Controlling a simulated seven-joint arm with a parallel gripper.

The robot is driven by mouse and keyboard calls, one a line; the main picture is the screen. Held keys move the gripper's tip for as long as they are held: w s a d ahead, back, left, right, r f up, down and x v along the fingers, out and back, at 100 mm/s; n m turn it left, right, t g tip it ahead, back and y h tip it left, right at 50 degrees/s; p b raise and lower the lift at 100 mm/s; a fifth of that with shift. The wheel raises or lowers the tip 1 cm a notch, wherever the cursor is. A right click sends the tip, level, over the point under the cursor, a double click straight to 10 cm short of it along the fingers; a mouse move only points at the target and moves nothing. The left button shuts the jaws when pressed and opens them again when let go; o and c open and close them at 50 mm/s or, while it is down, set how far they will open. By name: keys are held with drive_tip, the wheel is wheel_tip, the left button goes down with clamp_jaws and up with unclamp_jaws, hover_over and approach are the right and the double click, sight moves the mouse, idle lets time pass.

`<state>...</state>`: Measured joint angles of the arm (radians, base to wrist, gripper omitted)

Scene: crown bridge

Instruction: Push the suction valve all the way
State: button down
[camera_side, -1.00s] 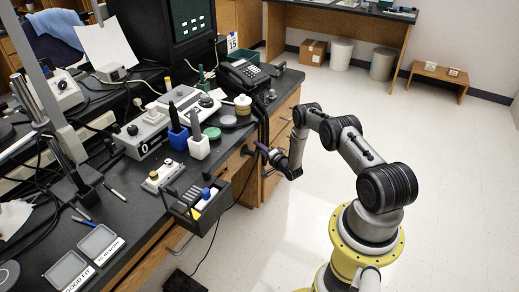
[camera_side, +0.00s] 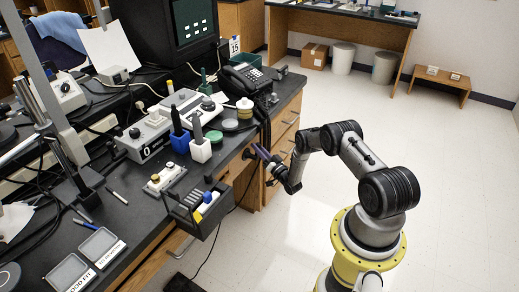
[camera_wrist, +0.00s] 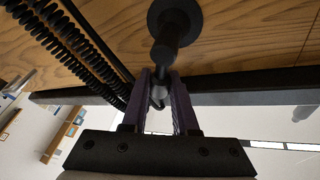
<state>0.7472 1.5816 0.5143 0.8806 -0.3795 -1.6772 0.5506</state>
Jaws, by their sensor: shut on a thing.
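The suction valve (camera_wrist: 168,42) is a black stem with a round flange, mounted on the wooden bench front in the wrist view. Its lower end lies between the two purple fingers of my gripper (camera_wrist: 160,78). The fingers are shut on it, one on each side. In the side view my gripper (camera_side: 262,154) is at the bench's front face, just below the worktop edge. The valve is small and dark there, and I cannot make out how far it is pushed.
Black coiled hoses (camera_wrist: 92,42) hang left of the gripper in the wrist view. The dark worktop (camera_side: 130,212) carries instruments, holders and a phone (camera_side: 245,78). The floor to the right is open.

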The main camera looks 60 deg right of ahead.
drive_tip(key=shift+a+r+n+t+y, duration=0.1)
drive_tip(key=shift+a+n+t+y, duration=0.3)
drive_tip(key=shift+n, duration=0.7)
drive_tip(key=shift+a+r+n+t+y, duration=0.1)
drive_tip(key=shift+a+n+t+y, duration=0.25)
drive_tip(key=shift+n, duration=0.75)
drive_tip(key=shift+a+r+n+t+y, duration=0.15)
drive_tip(key=shift+n+t+y, duration=0.3)
drive_tip(key=shift+n, duration=0.65)
drive_tip(key=shift+a, duration=0.1)
drive_tip(key=c, duration=0.7)
unclamp_jaws()
drive_tip(key=shift+s+f, duration=0.1)
drive_tip(key=shift+f, duration=0.05)
drive_tip(key=v, duration=1.3)
drive_tip(key=shift+s, duration=0.35)
